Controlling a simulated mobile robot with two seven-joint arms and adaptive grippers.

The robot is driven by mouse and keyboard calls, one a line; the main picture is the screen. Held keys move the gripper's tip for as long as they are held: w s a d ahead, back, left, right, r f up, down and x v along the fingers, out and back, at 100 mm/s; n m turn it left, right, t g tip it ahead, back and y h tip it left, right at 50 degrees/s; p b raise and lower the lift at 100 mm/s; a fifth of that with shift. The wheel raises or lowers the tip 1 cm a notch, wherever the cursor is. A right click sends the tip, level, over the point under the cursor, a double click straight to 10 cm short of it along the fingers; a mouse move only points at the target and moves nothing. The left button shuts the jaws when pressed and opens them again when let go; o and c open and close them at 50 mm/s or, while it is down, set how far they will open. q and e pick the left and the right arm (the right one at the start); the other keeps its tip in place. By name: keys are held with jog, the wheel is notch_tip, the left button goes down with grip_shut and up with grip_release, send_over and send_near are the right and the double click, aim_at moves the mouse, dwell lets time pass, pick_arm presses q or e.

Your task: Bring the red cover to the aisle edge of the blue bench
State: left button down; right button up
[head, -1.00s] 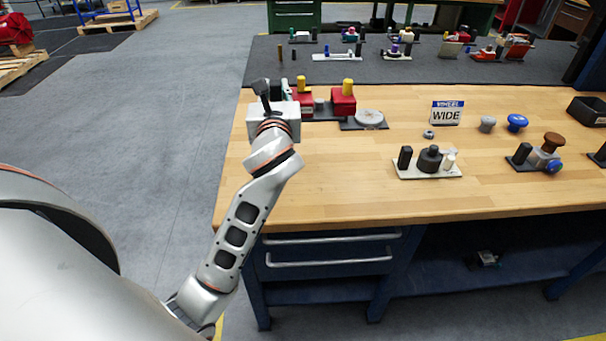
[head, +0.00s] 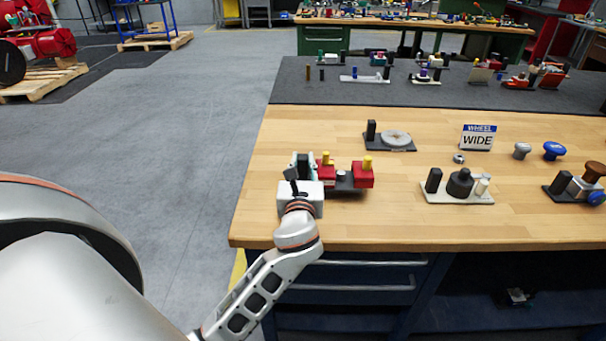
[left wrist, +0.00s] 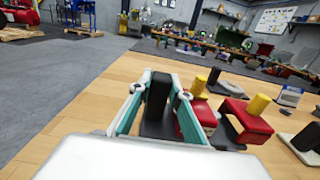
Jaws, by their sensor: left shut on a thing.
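The red cover appears as two red blocks with yellow knobs on a dark plate, in the head view (head: 362,176) and the left wrist view (left wrist: 247,122). A black upright block (left wrist: 158,98) stands at the plate's left end. My left gripper (head: 303,168) is shut on this block, its pale green fingers on either side of it. The red blocks are just right of the fingers. I cannot tell whether the plate touches the bench. The blue bench has a wooden top (head: 400,220), and the unit is over its left part, behind the front edge. My right gripper is not in view.
A grey disc on a dark plate (head: 396,138) is behind the unit. A black-and-white fixture (head: 459,186) stands to the right, with a WHEEL WIDE sign (head: 477,138) and blue knob (head: 554,150) farther off. The wood in front of the unit is clear.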

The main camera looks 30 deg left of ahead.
aim_at(303, 175)
pick_arm(q)
jog(key=shift+f+b, duration=0.35)
jog(key=shift+f, duration=1.2)
jog(key=shift+f, duration=0.15)
jog(key=c, duration=1.9)
grip_release()
jog(key=v, duration=1.2)
